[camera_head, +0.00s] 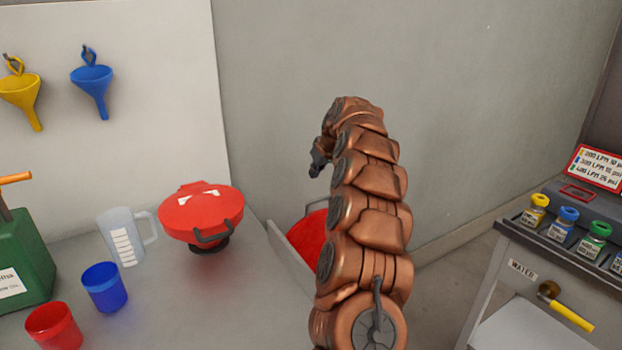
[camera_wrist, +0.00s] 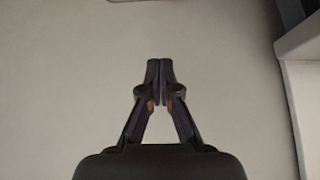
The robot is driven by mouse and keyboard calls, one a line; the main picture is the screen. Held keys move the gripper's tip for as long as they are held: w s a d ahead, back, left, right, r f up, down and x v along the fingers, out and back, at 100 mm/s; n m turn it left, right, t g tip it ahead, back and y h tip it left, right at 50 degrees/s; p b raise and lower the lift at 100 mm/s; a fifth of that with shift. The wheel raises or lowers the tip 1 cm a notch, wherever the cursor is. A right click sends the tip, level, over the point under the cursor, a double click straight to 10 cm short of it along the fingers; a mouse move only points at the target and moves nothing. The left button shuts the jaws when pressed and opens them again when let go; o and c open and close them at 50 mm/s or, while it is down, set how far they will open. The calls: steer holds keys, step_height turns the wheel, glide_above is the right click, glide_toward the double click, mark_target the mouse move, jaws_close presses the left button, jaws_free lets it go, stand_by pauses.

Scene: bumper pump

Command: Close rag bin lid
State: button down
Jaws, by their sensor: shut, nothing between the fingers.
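A red round lid-like object (camera_head: 200,212) with a black handle at its front and white marks on top rests on a dark base on the counter. A second red thing (camera_head: 309,236) shows beyond the counter's right edge, mostly hidden by my arm; I cannot tell which of these is the rag bin, or whether a lid there is open. My gripper (camera_head: 317,166) is raised above and right of the counter, apart from both. In the wrist view my gripper (camera_wrist: 159,72) is shut and empty before a plain grey surface.
A clear jug (camera_head: 125,237), a blue cup (camera_head: 104,288), a red cup (camera_head: 53,328) and a green container (camera_head: 22,255) stand on the counter (camera_head: 190,310) at left. Yellow and blue funnels (camera_head: 92,85) hang on the wall. A cabinet with coloured caps (camera_head: 502,250) stands at right.

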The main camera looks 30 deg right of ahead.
glide_above(314, 212)
steer(key=w, duration=0.3)
step_height(314, 212, down, 6)
steer(key=shift+s+d+f, duration=0.15)
steer(key=shift+s+f, duration=1)
steer(key=shift+s, duration=0.25)
steer(key=shift+a, duration=0.25)
steer(key=shift+d, duration=0.2)
steer(key=shift+s+b, duration=0.15)
steer(key=shift+b, duration=0.15)
